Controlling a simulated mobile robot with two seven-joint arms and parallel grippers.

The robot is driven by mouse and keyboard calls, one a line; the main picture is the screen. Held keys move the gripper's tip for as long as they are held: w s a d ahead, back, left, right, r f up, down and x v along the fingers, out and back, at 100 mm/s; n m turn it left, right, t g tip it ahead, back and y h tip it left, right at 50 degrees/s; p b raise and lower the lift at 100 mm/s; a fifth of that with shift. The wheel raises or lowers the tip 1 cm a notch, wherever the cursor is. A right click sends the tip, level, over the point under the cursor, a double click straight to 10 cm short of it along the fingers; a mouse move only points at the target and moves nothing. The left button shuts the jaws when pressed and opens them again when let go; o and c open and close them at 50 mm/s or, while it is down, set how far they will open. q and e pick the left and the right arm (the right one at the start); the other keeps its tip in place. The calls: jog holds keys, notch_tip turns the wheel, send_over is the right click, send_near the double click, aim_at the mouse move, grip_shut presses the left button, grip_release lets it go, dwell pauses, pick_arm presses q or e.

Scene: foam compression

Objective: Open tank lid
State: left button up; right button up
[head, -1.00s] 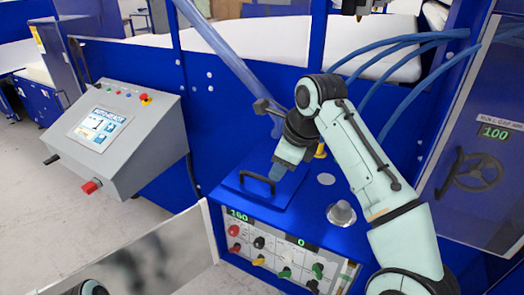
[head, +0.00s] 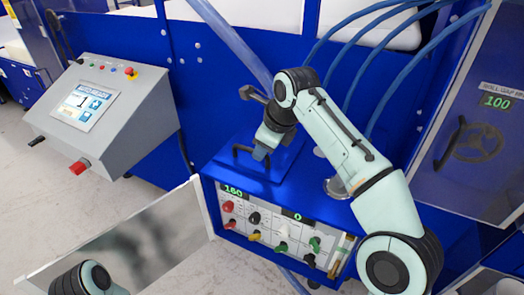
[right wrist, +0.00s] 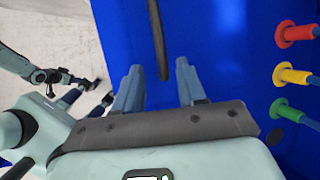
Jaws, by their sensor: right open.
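The tank lid (head: 285,165) is a blue plate on top of the blue cabinet, lying flat and shut. Its black handle (head: 236,150) stands on it, and the handle also shows as a dark bar in the right wrist view (right wrist: 157,35). My right gripper (head: 261,153) points down at the handle, very close to it. In the right wrist view its two fingers (right wrist: 158,75) are open, with the bar's near end between them in the picture; I see no grip on it. My left gripper (right wrist: 88,96) seems to show small at the left there; its jaws are unclear.
A front panel (head: 265,212) with coloured plugs and 160 and 0 readouts lies below the lid. A grey control console (head: 115,120) stands left. A metal knob (head: 335,188) sits right of the lid, partly behind my arm. Blue hoses (head: 375,60) hang behind.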

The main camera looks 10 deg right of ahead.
jog(key=shift+x, duration=1)
pick_arm(q)
jog(key=shift+f, duration=0.2)
pick_arm(e)
jog(key=shift+w+r, duration=0.1)
jog(key=shift+w, duration=0.1)
jog(key=shift+c, duration=0.3)
grip_shut()
jog(key=r, duration=0.1)
jog(key=r+p, duration=0.2)
jog(key=shift+w+d, duration=0.3)
jog(key=shift+w, duration=0.05)
pick_arm(q)
jog(key=w+r, duration=0.3)
pick_arm(e)
jog(key=shift+w+d+r, duration=0.45)
jog(key=shift+w+r, duration=0.05)
jog(key=shift+r, duration=0.1)
jog(key=shift+w+d+r, duration=0.4)
jog(key=shift+w+r, duration=0.1)
jog(key=shift+r, duration=0.1)
